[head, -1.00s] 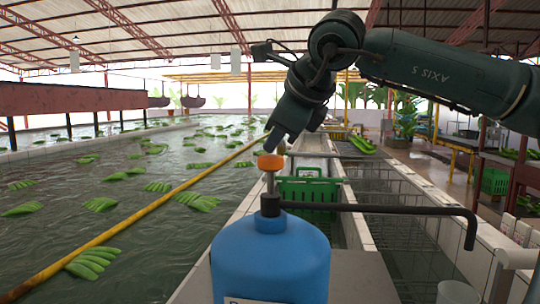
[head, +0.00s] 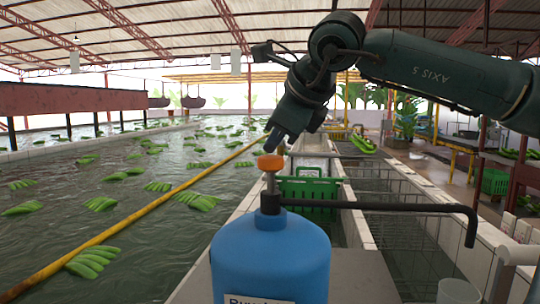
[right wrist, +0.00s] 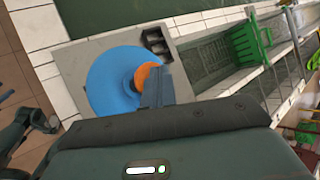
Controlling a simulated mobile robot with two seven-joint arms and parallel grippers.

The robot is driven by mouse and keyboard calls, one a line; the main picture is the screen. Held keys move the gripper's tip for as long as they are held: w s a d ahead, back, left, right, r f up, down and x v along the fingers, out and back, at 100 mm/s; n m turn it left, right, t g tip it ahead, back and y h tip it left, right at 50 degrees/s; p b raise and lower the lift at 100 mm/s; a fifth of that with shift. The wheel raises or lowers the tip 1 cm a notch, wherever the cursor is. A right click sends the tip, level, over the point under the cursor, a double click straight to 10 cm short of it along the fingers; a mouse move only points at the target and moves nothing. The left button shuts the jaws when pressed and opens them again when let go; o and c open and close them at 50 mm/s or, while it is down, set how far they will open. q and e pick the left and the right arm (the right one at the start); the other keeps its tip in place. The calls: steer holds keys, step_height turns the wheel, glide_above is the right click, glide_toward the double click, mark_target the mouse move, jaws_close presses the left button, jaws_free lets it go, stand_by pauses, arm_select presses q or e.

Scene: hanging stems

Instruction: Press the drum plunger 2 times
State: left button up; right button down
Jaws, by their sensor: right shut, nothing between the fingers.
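The blue drum (head: 270,258) stands upright in the front middle of the head view. Its plunger has an orange knob (head: 270,163) on a short metal shaft above a black collar, and a black bent spout reaches right. My right gripper (head: 268,149) is shut and empty, pointing down at the knob from above and behind. Its fingertips are at the knob's top; I cannot tell whether they touch. In the right wrist view the fingers (right wrist: 153,94) partly cover the orange knob (right wrist: 147,76) over the drum (right wrist: 108,80).
A green crate (head: 311,189) sits behind the drum. A clear cup (head: 458,291) stands at the front right below the spout's end. Wire racks (head: 400,235) lie in the trough at right. Water with floating green bananas and a yellow pole (head: 150,223) fills the left.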

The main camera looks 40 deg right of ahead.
mark_target(275, 157)
steer(key=shift+f+b, duration=0.8)
steer(key=shift+f, duration=0.5)
stand_by(0.8)
steer(key=shift+r, duration=0.1)
steer(key=shift+r+p, duration=1.25)
steer(key=shift+r, duration=0.15)
step_height(275, 157, up, 6)
steer(key=p, duration=0.5)
steer(key=shift+r, duration=0.15)
stand_by(1.7)
